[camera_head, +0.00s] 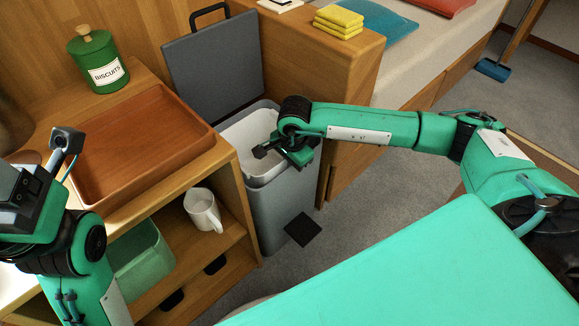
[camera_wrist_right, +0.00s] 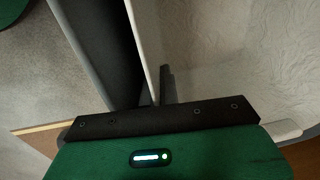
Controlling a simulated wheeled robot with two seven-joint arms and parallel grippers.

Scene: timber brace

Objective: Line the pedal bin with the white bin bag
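The grey pedal bin (camera_head: 283,205) stands on the carpet beside the wooden unit, its dark lid (camera_head: 213,62) raised. The white bin bag (camera_head: 247,134) lies inside the bin's mouth; its creased surface (camera_wrist_right: 245,50) fills the right of the wrist view. My right gripper (camera_head: 262,151) is over the bin's opening. Its fingers (camera_wrist_right: 167,86) are together at the bag's edge and seem shut on it; the exact grip is partly hidden. My left gripper (camera_head: 66,142) is above the wooden unit at the left, apart from the bag; its finger gap cannot be made out.
A wooden tray (camera_head: 140,150) and a green biscuit tin (camera_head: 97,60) sit on the unit. A white mug (camera_head: 203,212) and a green tub (camera_head: 142,262) are on its shelf. Yellow sponges (camera_head: 338,20) lie on the ledge behind the bin.

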